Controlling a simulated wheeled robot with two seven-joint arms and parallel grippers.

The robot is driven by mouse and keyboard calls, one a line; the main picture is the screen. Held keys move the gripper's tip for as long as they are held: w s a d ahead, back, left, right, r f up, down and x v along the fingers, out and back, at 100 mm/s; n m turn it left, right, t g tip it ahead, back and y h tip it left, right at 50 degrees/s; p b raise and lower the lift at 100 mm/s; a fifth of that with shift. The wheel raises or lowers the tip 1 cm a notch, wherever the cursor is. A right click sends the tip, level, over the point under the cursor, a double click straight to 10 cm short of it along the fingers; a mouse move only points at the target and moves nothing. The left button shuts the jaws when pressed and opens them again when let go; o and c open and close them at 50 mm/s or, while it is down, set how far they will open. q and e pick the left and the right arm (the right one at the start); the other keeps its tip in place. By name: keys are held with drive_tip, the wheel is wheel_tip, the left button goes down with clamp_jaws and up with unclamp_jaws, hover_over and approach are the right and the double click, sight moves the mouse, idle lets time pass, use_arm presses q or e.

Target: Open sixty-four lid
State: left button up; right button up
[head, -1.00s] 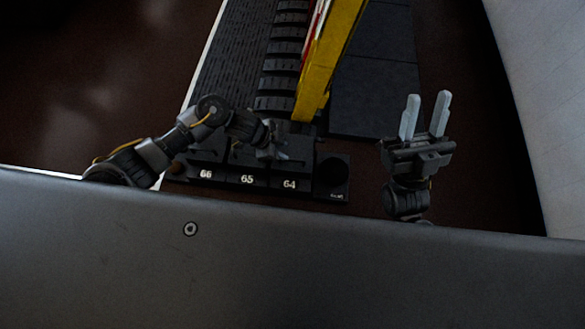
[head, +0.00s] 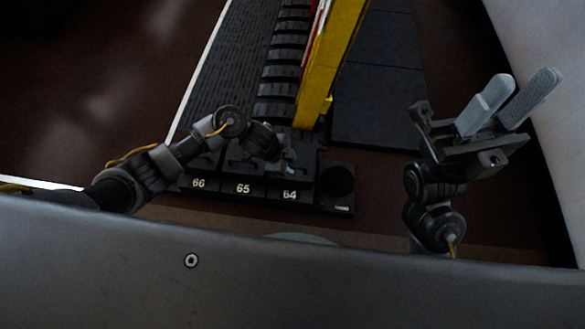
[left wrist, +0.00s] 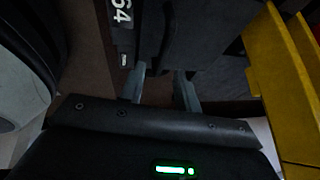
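The black section marked 64 (head: 290,194) is at the right end of the row of numbered sections in the head view. Its white label also shows, turned sideways, at the top of the left wrist view (left wrist: 121,12). My left gripper (head: 288,160) is just above and behind that label, small and dark in the head view. In the left wrist view its two pale fingers (left wrist: 161,75) are apart, with a dark part of the frame just beyond their tips. I cannot tell whether they touch it. My right gripper (head: 518,88) is open and empty, raised at the right.
Sections 65 (head: 243,189) and 66 (head: 199,184) lie to the left. A yellow beam (head: 327,70) rises close behind my left gripper and shows at the right of the left wrist view (left wrist: 275,80). A black block with a round knob (head: 339,181) stands right of 64.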

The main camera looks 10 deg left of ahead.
use_arm(q)
drive_tip(key=shift+b+x, duration=0.4)
drive_tip(key=shift+x, duration=0.65)
clamp_jaws()
